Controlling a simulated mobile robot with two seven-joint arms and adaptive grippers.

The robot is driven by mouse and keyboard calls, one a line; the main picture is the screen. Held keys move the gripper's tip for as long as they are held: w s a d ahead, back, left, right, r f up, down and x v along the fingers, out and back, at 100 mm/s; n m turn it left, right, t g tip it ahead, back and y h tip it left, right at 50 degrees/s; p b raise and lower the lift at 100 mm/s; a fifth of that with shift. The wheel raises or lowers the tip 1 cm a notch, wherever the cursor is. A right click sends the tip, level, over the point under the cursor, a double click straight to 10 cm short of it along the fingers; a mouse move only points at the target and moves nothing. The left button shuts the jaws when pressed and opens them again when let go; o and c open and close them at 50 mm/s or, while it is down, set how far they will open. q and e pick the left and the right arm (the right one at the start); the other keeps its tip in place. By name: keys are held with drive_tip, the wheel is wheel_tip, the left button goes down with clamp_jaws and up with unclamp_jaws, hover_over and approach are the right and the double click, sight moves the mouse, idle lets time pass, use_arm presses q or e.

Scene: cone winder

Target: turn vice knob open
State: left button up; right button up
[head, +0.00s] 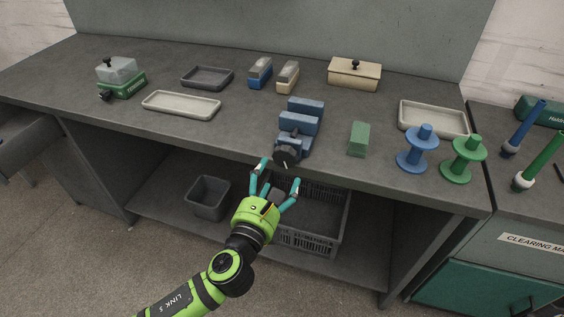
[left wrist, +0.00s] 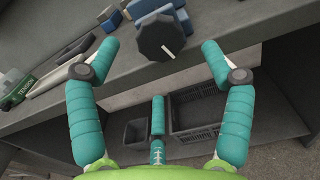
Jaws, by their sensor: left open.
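The blue vice (head: 298,124) stands near the front edge of the grey bench. Its dark round knob (head: 287,153) faces the front and carries a pale pointer mark. In the left wrist view the knob (left wrist: 160,38) shows dark and many-sided, with the mark pointing down and to the right. My left gripper (head: 279,171) is open, with teal fingers, just in front of and below the knob. In the left wrist view the upper fingertips (left wrist: 157,52) lie either side of the knob, apart from it, with a third finger below. My right gripper is in neither view.
A green block (head: 359,139) stands right of the vice, with a blue spool (head: 417,150) and a green spool (head: 463,160) beyond. A pale tray (head: 181,103) lies to the left. Under the bench are a crate (head: 321,240) and a grey bin (head: 208,198).

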sight(284, 160)
use_arm(q)
drive_tip(key=x, duration=0.6)
drive_tip(key=shift+s, duration=0.1)
drive_tip(key=c, duration=1.2)
